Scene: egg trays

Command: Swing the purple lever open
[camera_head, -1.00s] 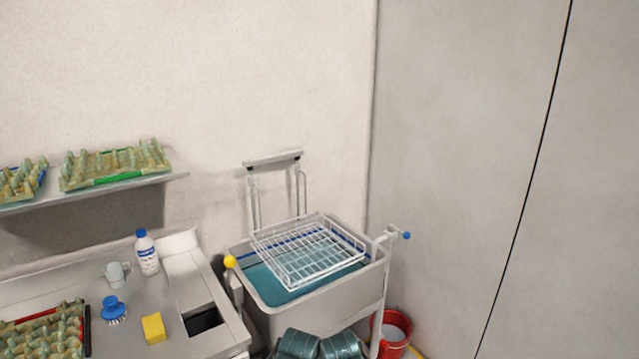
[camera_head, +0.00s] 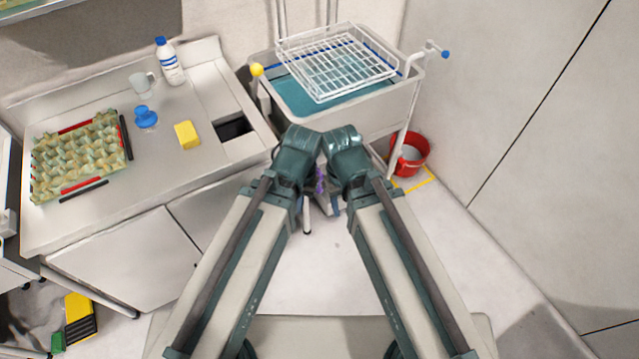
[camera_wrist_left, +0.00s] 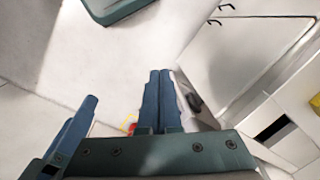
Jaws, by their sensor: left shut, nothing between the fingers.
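A small purple part (camera_head: 320,181), which may be the purple lever, shows in the head view in the gap between my two arms, below the sink. Most of it is hidden by my arms, so its position cannot be told. My left gripper (camera_wrist_left: 158,100) shows in the left wrist view with its two blue fingers together and nothing between them. No purple thing is clear in that view. Another blue finger-like piece stands at its left; whose it is cannot be told. My right gripper is mostly hidden behind my arm links in the head view.
A sink (camera_head: 300,112) of blue water bears a wire rack (camera_head: 338,62). A red bucket (camera_head: 411,155) stands right of it. The left counter (camera_head: 150,185) holds an egg tray (camera_head: 78,158), bottle (camera_head: 168,62), mug (camera_head: 141,85), brush (camera_head: 145,116) and sponge (camera_head: 187,134). Floor at right is clear.

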